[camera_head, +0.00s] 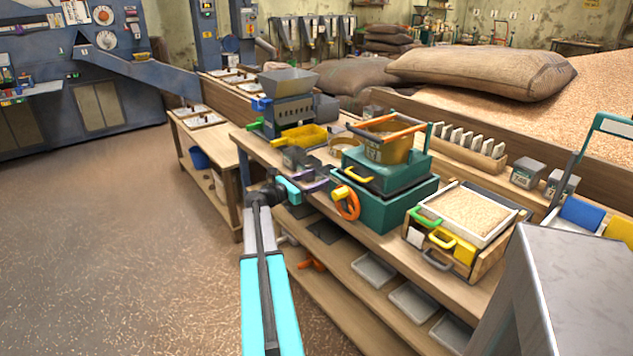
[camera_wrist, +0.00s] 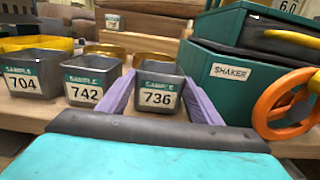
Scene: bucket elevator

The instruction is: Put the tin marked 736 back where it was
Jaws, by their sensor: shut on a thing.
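The tin marked 736 (camera_wrist: 158,99) is a small dark grey open tin with a green-and-white sample label. It is upright in the wrist view, between the purple fingers of my gripper (camera_wrist: 160,84), which is shut on it. The tins marked 742 (camera_wrist: 85,94) and 704 (camera_wrist: 24,84) stand in a row to its left, at a similar height. Whether tin 736 touches the bench or is slightly raised, I cannot tell. In the head view my gripper (camera_head: 305,186) is at the bench's front edge, and tin 736 is hard to make out.
The green shaker (camera_head: 392,202) with an orange handwheel (camera_head: 347,202) stands close to the right of my gripper. A yellow tray (camera_head: 303,137) and a brass ring (camera_head: 346,144) lie behind the tins. The wooden bench (camera_head: 262,151) has a lower shelf with grey trays (camera_head: 373,268).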

